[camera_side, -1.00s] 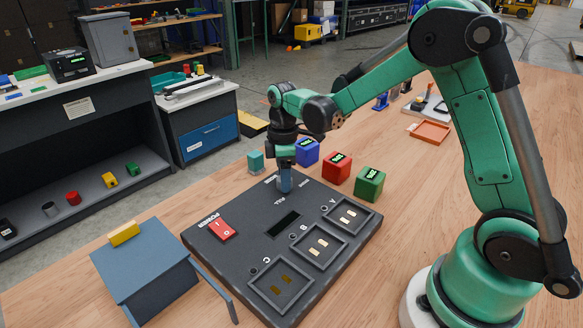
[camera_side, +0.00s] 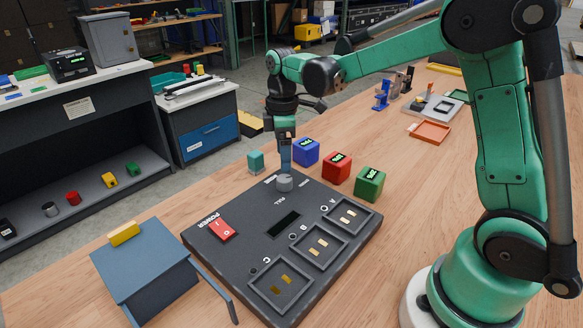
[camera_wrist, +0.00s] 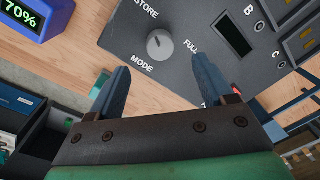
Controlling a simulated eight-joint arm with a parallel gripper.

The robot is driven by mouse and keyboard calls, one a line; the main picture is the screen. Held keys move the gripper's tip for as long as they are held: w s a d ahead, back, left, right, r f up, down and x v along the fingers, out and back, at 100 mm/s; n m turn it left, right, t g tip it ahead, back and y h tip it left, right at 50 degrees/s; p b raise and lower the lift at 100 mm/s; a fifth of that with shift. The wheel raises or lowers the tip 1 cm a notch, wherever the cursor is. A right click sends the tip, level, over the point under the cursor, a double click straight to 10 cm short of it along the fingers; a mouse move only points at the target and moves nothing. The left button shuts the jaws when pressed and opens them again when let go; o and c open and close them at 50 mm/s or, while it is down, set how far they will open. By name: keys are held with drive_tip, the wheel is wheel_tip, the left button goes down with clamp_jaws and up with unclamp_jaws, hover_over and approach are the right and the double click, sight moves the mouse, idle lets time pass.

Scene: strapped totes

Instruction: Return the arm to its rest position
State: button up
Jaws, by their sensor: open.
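My arm is green and black. My gripper (camera_side: 285,168) points down just above the grey knob (camera_side: 284,183) on the dark panel (camera_side: 205,245). In the wrist view the two blue fingers of my gripper (camera_wrist: 160,88) are apart with nothing between them. The knob (camera_wrist: 159,44) lies beyond the fingertips, and its pointer is turned toward the upper left, on the STORE side. The words STORE, MODE and FULL stand around it.
The panel has a red power switch (camera_side: 221,229), a dark display (camera_side: 284,224) and three empty trays. Blue (camera_side: 306,152), red (camera_side: 337,168) and green (camera_side: 369,184) blocks stand behind it. A blue-grey box (camera_side: 150,275) stands at the front left.

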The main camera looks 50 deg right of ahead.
drive_tip(key=s+a+r+m+t, duration=0.2)
drive_tip(key=s+m+t, duration=0.1)
drive_tip(key=s+m, duration=0.2)
drive_tip(key=s+a+r+m+t, duration=0.2)
drive_tip(key=s+m+t, duration=0.2)
drive_tip(key=s+m, duration=0.1)
drive_tip(key=shift+s+a+r+t, duration=0.3)
drive_tip(key=shift+a+r, duration=0.05)
drive_tip(key=shift+a, duration=0.05)
